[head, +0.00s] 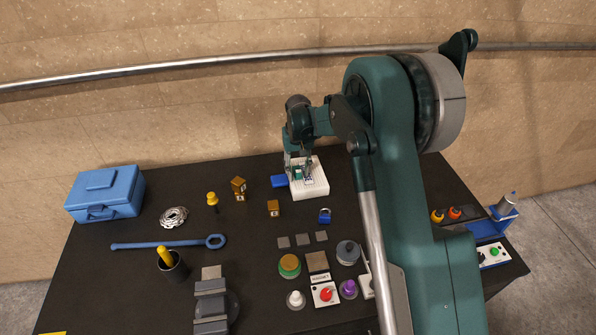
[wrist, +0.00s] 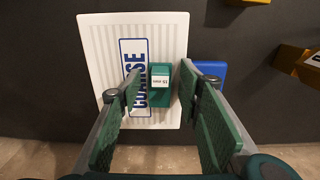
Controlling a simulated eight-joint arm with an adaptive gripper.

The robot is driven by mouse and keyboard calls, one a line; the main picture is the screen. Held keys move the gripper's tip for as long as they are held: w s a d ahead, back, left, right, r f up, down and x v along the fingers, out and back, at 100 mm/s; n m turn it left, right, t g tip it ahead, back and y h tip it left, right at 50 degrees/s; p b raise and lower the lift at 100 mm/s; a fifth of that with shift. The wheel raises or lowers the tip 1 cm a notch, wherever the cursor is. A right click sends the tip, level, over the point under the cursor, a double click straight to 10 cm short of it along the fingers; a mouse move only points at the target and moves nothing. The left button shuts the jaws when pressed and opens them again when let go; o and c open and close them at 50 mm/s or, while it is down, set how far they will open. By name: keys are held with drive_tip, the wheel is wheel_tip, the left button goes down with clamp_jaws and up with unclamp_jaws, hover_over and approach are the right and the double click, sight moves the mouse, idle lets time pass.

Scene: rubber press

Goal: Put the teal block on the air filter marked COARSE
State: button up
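The air filter marked COARSE (wrist: 102,50) is a white ribbed panel with a blue-lettered label, and it lies on the dark table. It also shows in the head view (head: 318,187), partly behind my gripper. The teal block (wrist: 163,72), with a small white label, appears to rest on the filter's face, beside and partly over the COARSE label. My gripper (wrist: 161,73) is over the filter with its fingers apart on either side of the block. A gap shows at the left finger; the right finger is close to the block, and contact cannot be told.
A blue item (head: 279,181) lies against the filter's left side. Brass-coloured blocks (head: 238,187) (head: 273,208) and a blue padlock (head: 324,215) stand nearby. A blue toolbox (head: 105,193) is at the far left. Flat grey squares (head: 302,239) lie in front.

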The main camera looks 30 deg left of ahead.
drive_tip(key=shift+r, duration=0.15)
wheel_tip(320, 180, up, 12)
drive_tip(key=shift+b, duration=0.35)
idle(0.4)
idle(0.5)
idle(0.3)
